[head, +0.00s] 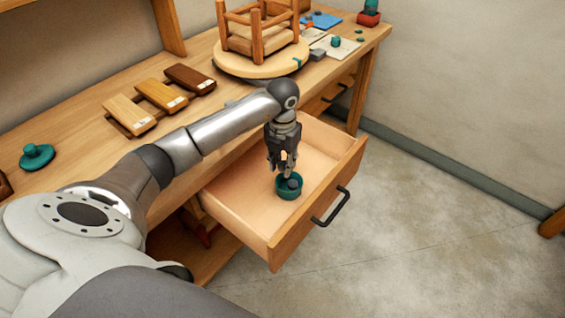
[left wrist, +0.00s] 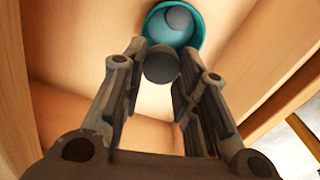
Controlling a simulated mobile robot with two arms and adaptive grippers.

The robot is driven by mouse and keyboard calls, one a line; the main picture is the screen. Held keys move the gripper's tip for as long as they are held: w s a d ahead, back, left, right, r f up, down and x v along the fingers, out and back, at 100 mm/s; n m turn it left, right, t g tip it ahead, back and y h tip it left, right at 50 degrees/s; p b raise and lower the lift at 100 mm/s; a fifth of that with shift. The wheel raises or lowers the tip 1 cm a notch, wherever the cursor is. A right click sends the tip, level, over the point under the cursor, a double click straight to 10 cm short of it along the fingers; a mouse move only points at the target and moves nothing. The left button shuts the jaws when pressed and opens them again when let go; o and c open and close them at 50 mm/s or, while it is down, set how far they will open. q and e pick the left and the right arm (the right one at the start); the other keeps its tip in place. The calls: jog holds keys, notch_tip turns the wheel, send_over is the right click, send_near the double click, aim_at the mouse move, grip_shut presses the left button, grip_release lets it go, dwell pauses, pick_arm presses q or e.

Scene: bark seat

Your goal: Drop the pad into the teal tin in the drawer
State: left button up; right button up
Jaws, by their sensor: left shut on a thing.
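The teal tin (head: 288,194) stands on the floor of the open drawer; in the left wrist view the tin (left wrist: 162,20) shows at the top. A dark grey round pad (left wrist: 180,19) lies inside it. My left gripper (left wrist: 161,64) points down over the drawer, with its fingers shut on another dark grey round pad (left wrist: 161,68). In the head view my left gripper (head: 284,172) is just above the tin, and the held pad is hard to tell apart. The exact height of the pad over the rim cannot be told. My right gripper is not in view.
The drawer (head: 235,203) is pulled out, with a black handle (head: 331,206) on its front. The bench top holds wooden blocks (head: 160,95), an upturned stool (head: 262,45) and a teal knobbed item (head: 37,156). The drawer floor around the tin looks bare.

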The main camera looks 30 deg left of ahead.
aim_at(282, 165)
pick_arm(q)
jog(key=shift+f+b, duration=0.3)
jog(key=shift+f, duration=0.2)
notch_tip(282, 165, down, 4)
jog(key=b, duration=0.3)
jog(key=shift+r, duration=0.1)
jog(key=shift+f+b, duration=0.55)
jog(key=shift+f, duration=0.15)
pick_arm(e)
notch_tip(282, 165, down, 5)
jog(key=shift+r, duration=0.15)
pick_arm(q)
jog(key=o, duration=0.7)
jog(key=shift+r, duration=0.15)
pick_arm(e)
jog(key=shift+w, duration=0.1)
pick_arm(q)
notch_tip(282, 165, up, 12)
jog(key=shift+f, duration=0.1)
